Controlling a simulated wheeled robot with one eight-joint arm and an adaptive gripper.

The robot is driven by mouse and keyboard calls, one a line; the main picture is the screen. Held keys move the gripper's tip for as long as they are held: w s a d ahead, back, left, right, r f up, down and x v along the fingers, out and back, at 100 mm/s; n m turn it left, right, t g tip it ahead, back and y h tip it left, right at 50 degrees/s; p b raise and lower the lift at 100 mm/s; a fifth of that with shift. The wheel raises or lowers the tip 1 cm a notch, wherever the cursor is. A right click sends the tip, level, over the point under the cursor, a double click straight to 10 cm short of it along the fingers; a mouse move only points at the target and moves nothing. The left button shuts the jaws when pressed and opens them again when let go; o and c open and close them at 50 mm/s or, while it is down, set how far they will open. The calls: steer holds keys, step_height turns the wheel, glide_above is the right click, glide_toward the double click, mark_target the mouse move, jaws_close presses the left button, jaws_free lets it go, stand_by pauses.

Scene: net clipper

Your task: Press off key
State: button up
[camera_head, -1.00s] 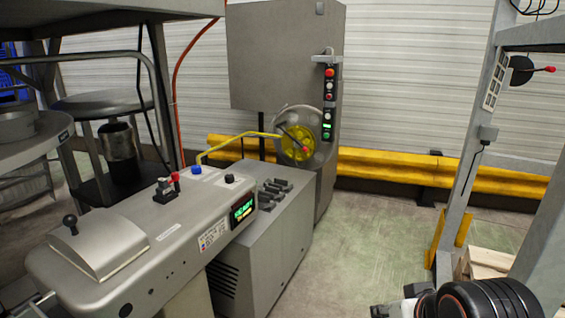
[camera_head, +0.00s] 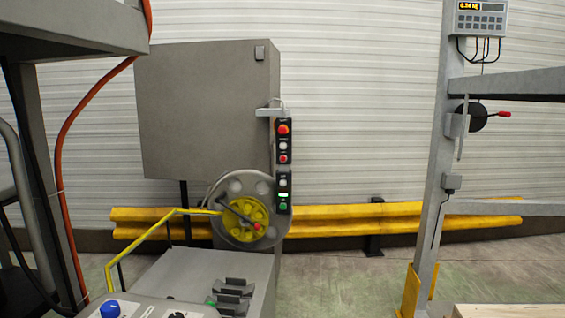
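An upright strip of buttons (camera_head: 283,165) runs along the right edge of a grey machine cabinet (camera_head: 205,110). Its upper box has a red mushroom button (camera_head: 283,129), a white button (camera_head: 283,146) and a red button (camera_head: 283,158). Its lower box has a white button (camera_head: 283,182), a lit green display (camera_head: 283,197) and a green button (camera_head: 283,206). A grey keypad unit (camera_head: 481,18) with a lit yellow readout is on a post at top right. The key labels are too small to read, so I cannot tell which is the off key. My gripper is out of view.
A wheel with a yellow hub (camera_head: 246,220) and a bent yellow bar (camera_head: 150,232) are in front of the cabinet. A grey post (camera_head: 437,150) with a red-tipped lever (camera_head: 490,115) stands right. A yellow barrier (camera_head: 340,218) lines the wall. The middle floor (camera_head: 340,280) is clear.

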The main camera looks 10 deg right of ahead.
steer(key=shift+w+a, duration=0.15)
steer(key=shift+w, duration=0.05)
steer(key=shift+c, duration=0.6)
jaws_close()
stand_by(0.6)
